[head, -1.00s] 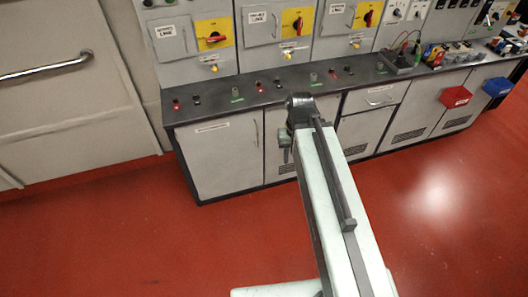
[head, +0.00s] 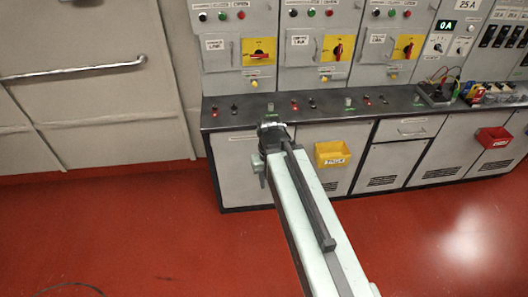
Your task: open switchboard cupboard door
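The switchboard's lower cupboard has a grey left door (head: 232,172), which looks shut. Its right side and handle are hidden behind my arm. A second grey door (head: 349,142) to its right also looks shut and has a yellow bin (head: 333,155) on its front. My gripper (head: 259,168) is at the far end of my arm, in front of the left door's right part. It is small and mostly hidden by the arm end, so its fingers and any contact with the door cannot be made out.
The dark countertop (head: 228,115) juts out above the doors and carries small buttons. A red bin (head: 493,138) hangs farther right. A wall with a metal rail (head: 75,70) stands at left. The red floor (head: 150,235) before the cupboard is clear except for a dark cable at lower left.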

